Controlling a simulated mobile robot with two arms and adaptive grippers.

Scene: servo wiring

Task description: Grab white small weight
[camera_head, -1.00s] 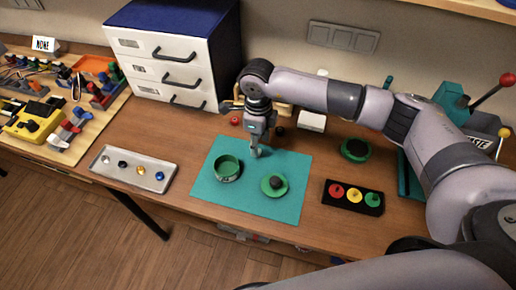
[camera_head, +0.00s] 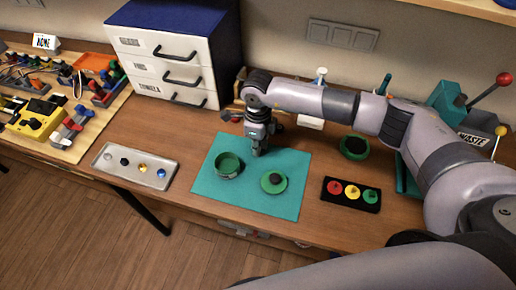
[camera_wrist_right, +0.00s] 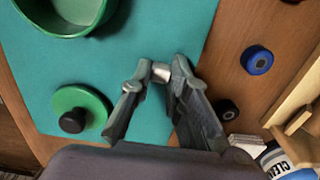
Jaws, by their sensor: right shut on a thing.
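My right gripper (camera_head: 257,152) is over the top part of the teal mat (camera_head: 214,190), pointing down. In the right wrist view, the gripper (camera_wrist_right: 158,78) is shut on a small whitish cylinder, the white small weight (camera_wrist_right: 161,72), held between its fingertips. In the head view the weight is hidden by the gripper. A green open cup (camera_head: 228,165) stands on the mat to the left of the gripper. A green disc with a dark knob (camera_head: 274,183) lies below it. My left gripper is not in view.
A grey tray (camera_head: 135,179) with several small round pieces lies to the left. A black block with red, yellow and green buttons (camera_head: 351,194) is at right. A blue weight (camera_wrist_right: 257,60) and a black one (camera_wrist_right: 228,110) lie near the gripper. White drawers (camera_head: 165,62) stand behind.

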